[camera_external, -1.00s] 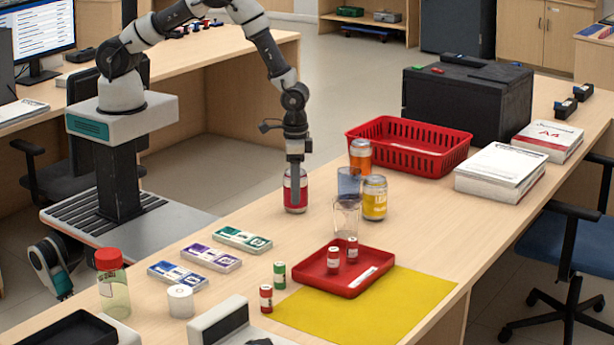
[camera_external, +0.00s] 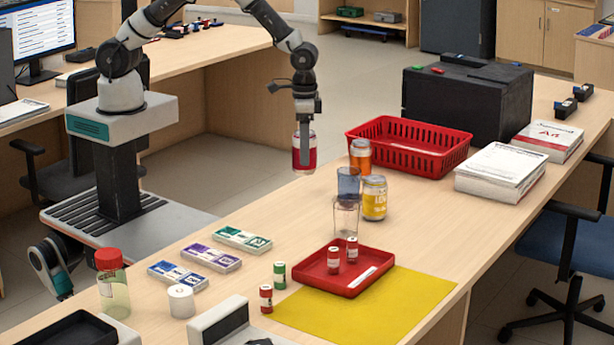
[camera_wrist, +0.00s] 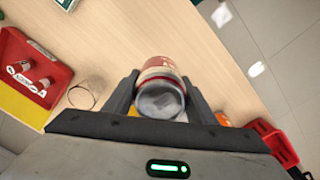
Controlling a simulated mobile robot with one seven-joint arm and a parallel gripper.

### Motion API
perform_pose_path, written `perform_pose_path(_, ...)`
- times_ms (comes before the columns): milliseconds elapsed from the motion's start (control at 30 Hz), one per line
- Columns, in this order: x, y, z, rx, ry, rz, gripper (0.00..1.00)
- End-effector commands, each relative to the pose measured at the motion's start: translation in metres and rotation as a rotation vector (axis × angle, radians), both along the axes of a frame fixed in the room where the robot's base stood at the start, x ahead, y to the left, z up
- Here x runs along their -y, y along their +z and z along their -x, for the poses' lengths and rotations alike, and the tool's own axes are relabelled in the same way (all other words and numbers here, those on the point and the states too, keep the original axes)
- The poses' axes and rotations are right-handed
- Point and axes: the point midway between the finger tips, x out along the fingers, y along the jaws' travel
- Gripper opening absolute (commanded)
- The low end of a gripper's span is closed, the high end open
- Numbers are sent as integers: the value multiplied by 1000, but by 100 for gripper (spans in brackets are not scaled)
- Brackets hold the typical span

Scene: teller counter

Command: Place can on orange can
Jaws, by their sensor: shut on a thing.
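My gripper (camera_external: 304,128) is shut on a red can (camera_external: 304,153) with a silver top and holds it upright above the counter, near its far edge. In the wrist view the red can (camera_wrist: 160,92) sits between the two fingers. The orange can (camera_external: 360,155) stands on the counter to the right of the held can, in front of the red basket. In the wrist view only a small part of the orange can (camera_wrist: 223,119) shows beyond the gripper body.
A red tray (camera_external: 322,281) with small bottles lies nearer.

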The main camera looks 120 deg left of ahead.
Motion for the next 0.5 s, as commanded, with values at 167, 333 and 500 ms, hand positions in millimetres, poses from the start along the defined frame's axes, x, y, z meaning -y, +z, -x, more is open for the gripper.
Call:
perform_pose_path(167, -70, 21, -32, 8, 38, -3, 17)
perform_pose_path(333, -145, 46, -45, 6, 74, -1, 17)
perform_pose_path(500, -211, 75, -38, 5, 108, -1, 17)
